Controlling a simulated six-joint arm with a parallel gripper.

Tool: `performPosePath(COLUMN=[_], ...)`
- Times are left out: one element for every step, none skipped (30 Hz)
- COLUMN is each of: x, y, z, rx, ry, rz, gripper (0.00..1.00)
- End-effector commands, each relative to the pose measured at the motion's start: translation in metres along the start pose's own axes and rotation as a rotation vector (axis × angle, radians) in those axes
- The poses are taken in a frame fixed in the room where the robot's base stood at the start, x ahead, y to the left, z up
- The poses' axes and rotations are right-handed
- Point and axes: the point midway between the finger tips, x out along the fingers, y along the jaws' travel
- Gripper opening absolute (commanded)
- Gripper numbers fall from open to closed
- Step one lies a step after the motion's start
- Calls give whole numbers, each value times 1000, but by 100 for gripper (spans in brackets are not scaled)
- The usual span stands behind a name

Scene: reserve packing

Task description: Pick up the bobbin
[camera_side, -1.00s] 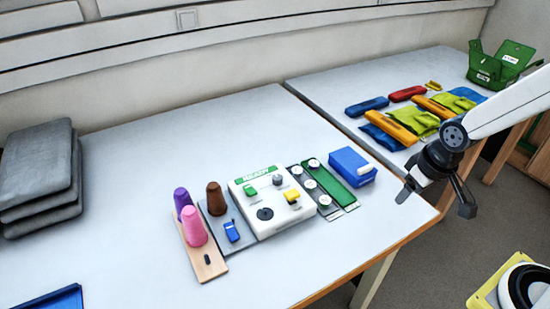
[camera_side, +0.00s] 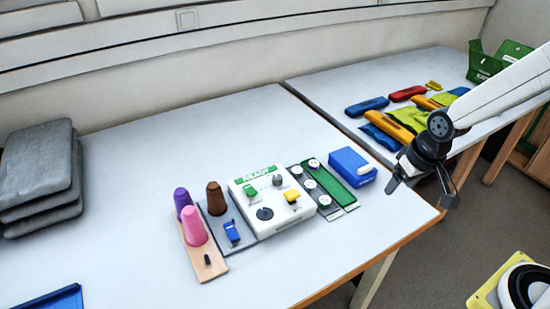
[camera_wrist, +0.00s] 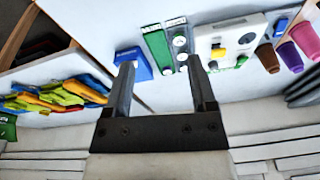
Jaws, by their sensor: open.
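Several small white round pieces that look like bobbins sit on a dark grey strip beside a green strip; one bobbin (camera_side: 310,184) shows in the side view. In the wrist view a bobbin (camera_wrist: 180,41) shows near the top, beyond the right fingertip. My gripper (camera_side: 421,195) is open and empty, above the right front edge of the table, right of the bobbins and apart from them. Its two fingers also frame the wrist view (camera_wrist: 160,65).
A blue box (camera_side: 352,167) stands between my gripper and the bobbins. A white machine (camera_side: 268,222) is left of them, then brown (camera_side: 215,198), pink (camera_side: 194,226) and purple cones. Coloured pouches lie on the far table (camera_side: 340,85). The front of the near table is clear.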

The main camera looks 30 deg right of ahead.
Motion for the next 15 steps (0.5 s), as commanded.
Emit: performPosePath(x=[4, 5, 8, 11, 13, 17, 20, 24, 28, 31, 35, 40, 44, 48, 53], y=[-1, -2, -3, -4, -5, -6, -6, -7, -8, -9, -10, -11, -12, -12, -13], z=[-10, -16, -25, -32, -39, -48, -56, -63, -73, -80, -87, -97, -103, -110, -119], rx=[50, 83, 132, 171, 213, 269, 313, 356, 414, 457, 499, 557, 598, 641, 697], ry=[-5, -9, -13, -16, -19, -25, -29, -33, -40, -45, -49, -55, -61, -67, -74], rz=[-5, -9, -14, -19, -24, -30, -36, -41, -49, -55, -61, -69, -74, -81, -88], gripper=[72, 72, 72, 72, 72, 72, 72, 72, 72, 72, 72, 72, 72, 72, 72])
